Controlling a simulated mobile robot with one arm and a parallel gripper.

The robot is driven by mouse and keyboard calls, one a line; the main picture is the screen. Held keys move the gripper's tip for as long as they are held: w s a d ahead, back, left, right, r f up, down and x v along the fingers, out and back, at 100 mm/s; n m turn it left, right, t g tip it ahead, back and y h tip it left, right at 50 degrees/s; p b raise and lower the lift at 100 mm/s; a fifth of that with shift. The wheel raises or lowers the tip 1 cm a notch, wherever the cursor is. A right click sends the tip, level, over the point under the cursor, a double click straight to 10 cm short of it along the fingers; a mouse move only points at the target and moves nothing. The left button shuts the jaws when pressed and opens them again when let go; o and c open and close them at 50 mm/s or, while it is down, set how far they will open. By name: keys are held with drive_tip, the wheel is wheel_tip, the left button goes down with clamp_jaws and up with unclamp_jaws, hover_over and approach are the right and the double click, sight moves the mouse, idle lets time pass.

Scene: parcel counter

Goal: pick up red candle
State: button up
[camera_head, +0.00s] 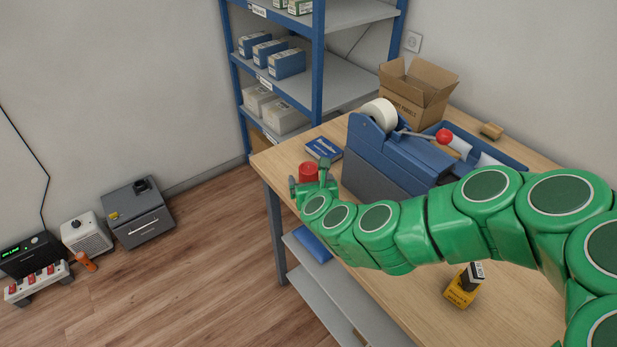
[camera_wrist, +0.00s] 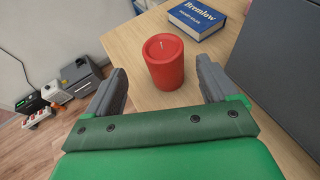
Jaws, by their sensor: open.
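The red candle (camera_wrist: 164,64) stands upright on the wooden table, a short cylinder with a wick on top. In the head view the candle (camera_head: 309,172) is near the table's left corner, partly hidden behind my gripper (camera_head: 315,187). In the wrist view my gripper (camera_wrist: 158,94) is open, one grey finger on each side and nearer to me than the candle. The candle is ahead of the gap between the fingers, apart from both of them.
A blue Bremlow book (camera_wrist: 197,17) lies just behind the candle. A blue tape dispenser (camera_head: 385,145) on a grey block stands to the right. A shelf rack (camera_head: 318,60) stands behind.

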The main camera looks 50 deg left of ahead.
sight(311, 177)
drive_tip(key=shift+w+a+f, duration=0.2)
drive_tip(key=shift+a, duration=0.3)
drive_tip(key=shift+w+a+f, duration=0.8)
drive_tip(key=shift+w+a, duration=0.15)
drive_tip(key=shift+a, duration=0.15)
drive_tip(key=shift+x, duration=1.05)
drive_tip(key=shift+r, duration=0.1)
drive_tip(key=shift+c, duration=0.3)
drive_tip(key=c, duration=1.1)
